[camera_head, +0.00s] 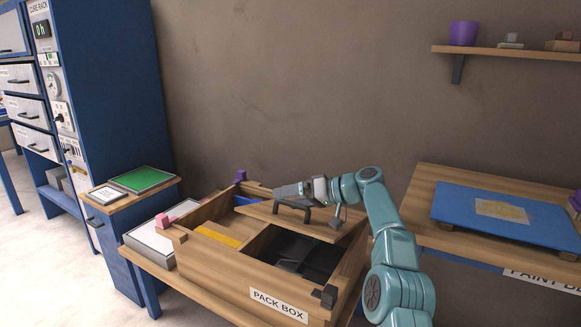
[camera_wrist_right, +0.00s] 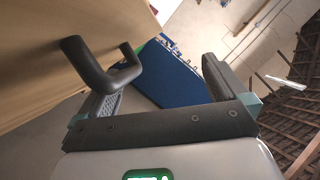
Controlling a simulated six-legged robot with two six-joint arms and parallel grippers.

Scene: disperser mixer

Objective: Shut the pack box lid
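The wooden pack box (camera_head: 228,265) stands on a bench in the middle of the head view. Its lid (camera_head: 290,221), a flat wooden panel with a dark handle (camera_head: 292,203), lies over the back right part, and the dark front right compartment is uncovered. My right gripper (camera_head: 290,190) is just above the lid at the handle. In the right wrist view its fingers are apart (camera_wrist_right: 166,72), with the handle (camera_wrist_right: 95,68) by the left finger and the lid (camera_wrist_right: 50,30) at upper left. I cannot tell whether they touch. My left gripper is not in view.
Pink (camera_head: 163,222) and purple (camera_head: 240,176) blocks sit at the box's left and back edges. A small stand with a green panel (camera_head: 143,179) is at left. A table with a blue board (camera_head: 495,216) is at right. A wall shelf (camera_head: 500,50) hangs above.

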